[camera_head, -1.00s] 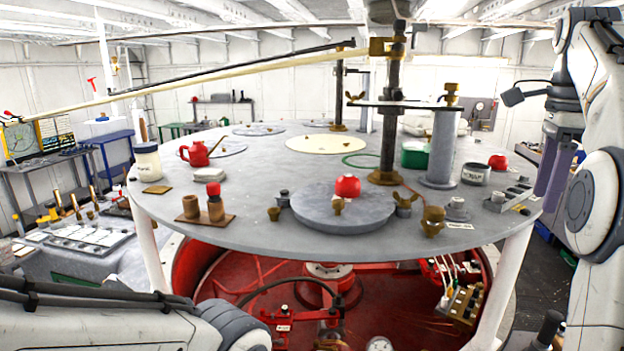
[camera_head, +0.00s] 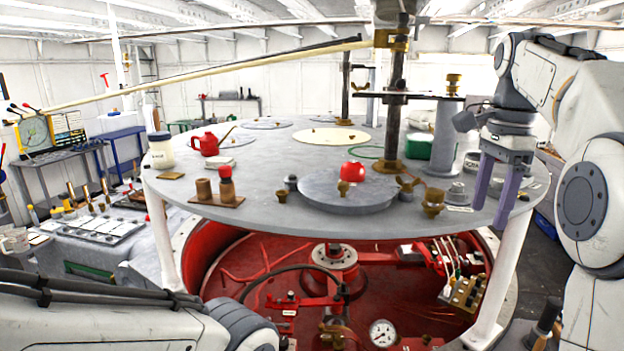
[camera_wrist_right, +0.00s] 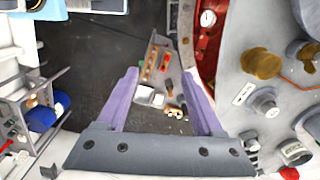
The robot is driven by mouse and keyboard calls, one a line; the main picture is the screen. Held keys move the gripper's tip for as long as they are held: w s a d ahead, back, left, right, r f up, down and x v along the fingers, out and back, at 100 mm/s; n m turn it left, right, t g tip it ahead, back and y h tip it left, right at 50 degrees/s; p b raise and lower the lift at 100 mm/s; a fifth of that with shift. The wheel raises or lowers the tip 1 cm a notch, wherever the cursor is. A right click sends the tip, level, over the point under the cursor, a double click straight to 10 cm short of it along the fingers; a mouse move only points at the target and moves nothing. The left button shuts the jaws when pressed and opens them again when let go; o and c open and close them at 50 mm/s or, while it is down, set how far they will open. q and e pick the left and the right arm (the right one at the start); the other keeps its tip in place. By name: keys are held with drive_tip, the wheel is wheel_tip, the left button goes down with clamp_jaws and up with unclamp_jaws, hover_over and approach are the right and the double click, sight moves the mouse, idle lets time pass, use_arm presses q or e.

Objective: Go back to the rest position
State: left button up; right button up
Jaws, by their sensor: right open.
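My right gripper (camera_head: 494,190) has two purple fingers, apart and empty, pointing down at the right edge of the round grey table (camera_head: 270,217) in the head view. In the right wrist view the open fingers (camera_wrist_right: 160,103) show with the dark floor and a small panel between them. The table's edge with its brass and grey fittings lies to the right there. My left arm's links show at the lower left of the head view. The left gripper is not in view.
A red ball-like object (camera_head: 353,172) sits on the grey disc (camera_head: 345,199). A brass fitting (camera_head: 433,202) stands left of my right gripper. A red pit (camera_head: 230,265) lies below.

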drive_tip(key=s+a+f+n+b, duration=0.3)
drive_tip(key=a+f+n, duration=0.3)
drive_tip(key=a+f, duration=0.25)
drive_tip(key=s+a+f+n+b, duration=0.25)
drive_tip(key=a+f+n, duration=0.4)
drive_tip(key=a, duration=0.35)
drive_tip(key=s+a+f+n+b, duration=0.2)
drive_tip(key=s+f+n, duration=0.4)
drive_tip(key=s+f, duration=0.3)
drive_tip(key=s+a+f+n+b, duration=0.2)
drive_tip(key=s+a+f+n, duration=0.2)
drive_tip(key=s+f, duration=0.5)
drive_tip(key=f+n, duration=0.1)
drive_tip(key=n, duration=0.1)
drive_tip(key=shift+s+a+f+n+y, duration=0.3)
drive_tip(key=shift+s+n+y, duration=0.05)
drive_tip(key=shift+y, duration=0.05)
